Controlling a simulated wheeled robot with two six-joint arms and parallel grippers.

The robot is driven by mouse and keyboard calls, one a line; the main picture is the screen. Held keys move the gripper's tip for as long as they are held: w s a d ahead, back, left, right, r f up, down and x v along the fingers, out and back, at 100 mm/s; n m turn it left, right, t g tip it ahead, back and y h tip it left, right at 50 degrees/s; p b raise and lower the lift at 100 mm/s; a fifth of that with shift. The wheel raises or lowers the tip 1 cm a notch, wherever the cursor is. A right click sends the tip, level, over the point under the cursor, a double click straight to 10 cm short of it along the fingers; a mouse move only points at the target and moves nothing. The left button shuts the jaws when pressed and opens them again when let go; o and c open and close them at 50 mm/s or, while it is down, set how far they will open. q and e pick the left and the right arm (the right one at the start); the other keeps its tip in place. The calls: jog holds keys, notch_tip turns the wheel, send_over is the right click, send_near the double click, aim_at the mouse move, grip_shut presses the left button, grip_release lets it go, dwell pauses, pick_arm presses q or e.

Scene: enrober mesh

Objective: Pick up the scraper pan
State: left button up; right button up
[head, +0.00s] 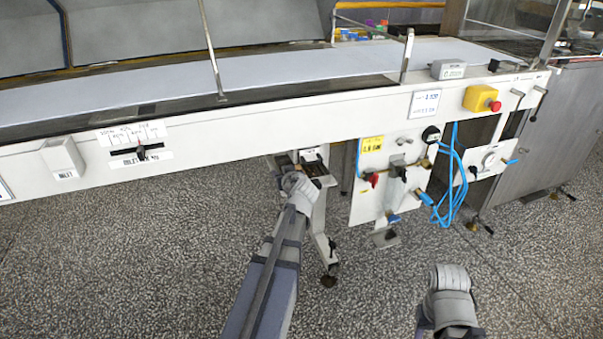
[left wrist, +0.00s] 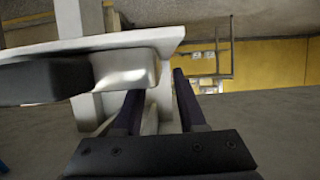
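My left gripper (head: 316,170) reaches under the white conveyor frame in the head view, partly hidden by its own wrist. In the left wrist view its two dark fingers (left wrist: 157,98) stand apart with a clear gap, so it is open. A pale, rounded, box-like piece (left wrist: 126,68) with a dark block beside it lies just beyond the fingers, under a white ledge. It may be the scraper pan, but I cannot tell for certain. In the head view small brown and white parts (head: 313,154) show at the same place. Only my right wrist shows at lower right; its fingers are hidden.
The long conveyor (head: 240,75) crosses above the left gripper. A support leg (head: 318,225) stands close beside it. To the right hangs a valve panel (head: 392,180) with blue hoses (head: 452,185). A yellow stop box (head: 480,98) is on the frame. The speckled floor in front is clear.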

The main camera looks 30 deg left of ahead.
pick_arm(q)
jog(key=x, duration=0.2)
jog(key=shift+w+a+b, duration=0.2)
jog(key=shift+w+b, duration=0.05)
jog(key=shift+b, duration=0.1)
jog(key=shift+c, duration=0.2)
grip_shut()
dwell(0.9)
